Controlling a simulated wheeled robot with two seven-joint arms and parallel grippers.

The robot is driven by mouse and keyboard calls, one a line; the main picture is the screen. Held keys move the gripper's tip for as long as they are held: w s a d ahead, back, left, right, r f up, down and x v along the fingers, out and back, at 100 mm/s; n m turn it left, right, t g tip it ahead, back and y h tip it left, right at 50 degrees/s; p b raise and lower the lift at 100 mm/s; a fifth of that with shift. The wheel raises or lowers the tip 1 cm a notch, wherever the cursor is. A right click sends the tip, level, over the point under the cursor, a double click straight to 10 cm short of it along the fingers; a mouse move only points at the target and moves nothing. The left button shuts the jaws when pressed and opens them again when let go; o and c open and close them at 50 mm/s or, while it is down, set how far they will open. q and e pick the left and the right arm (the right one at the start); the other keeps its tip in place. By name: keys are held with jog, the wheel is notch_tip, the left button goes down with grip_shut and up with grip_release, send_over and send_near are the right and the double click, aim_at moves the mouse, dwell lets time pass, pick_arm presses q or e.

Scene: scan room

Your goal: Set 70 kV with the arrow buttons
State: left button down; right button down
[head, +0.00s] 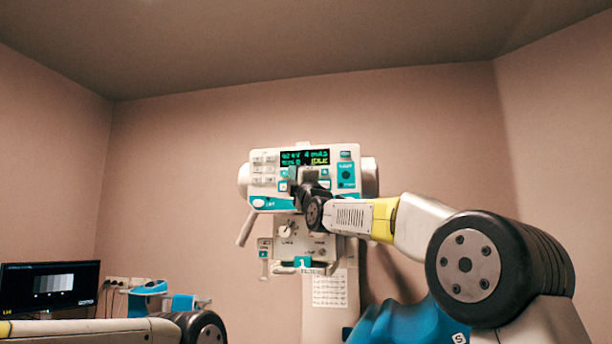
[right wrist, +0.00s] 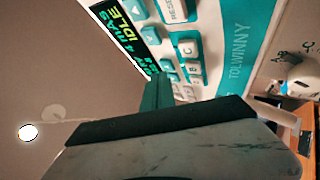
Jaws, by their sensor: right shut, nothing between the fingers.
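The white and teal control panel (head: 262,184) is on the machine head by the far wall. Its dark display (head: 304,158) shows green digits and the word IDLE; the kV figure is too blurred to read surely. The display also shows in the right wrist view (right wrist: 126,30), turned sideways. An arrow button (right wrist: 136,7) shows beside it there. My right gripper (head: 293,177) is shut and empty, its fingertips at the panel just below the display. It hides some buttons, and I cannot tell whether it touches one. My left gripper is not in view.
A lower knob panel (head: 288,243) with levers hangs below the control panel. A monitor (head: 50,287) stands at the lower left. A paper sheet (head: 330,289) is on the column. The space left of the panel is clear.

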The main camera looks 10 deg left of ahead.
jog(key=shift+w, duration=0.5)
dwell(0.6)
jog(key=shift+s, duration=0.85)
jog(key=shift+s, duration=0.1)
jog(key=shift+s, duration=2.4)
dwell(0.7)
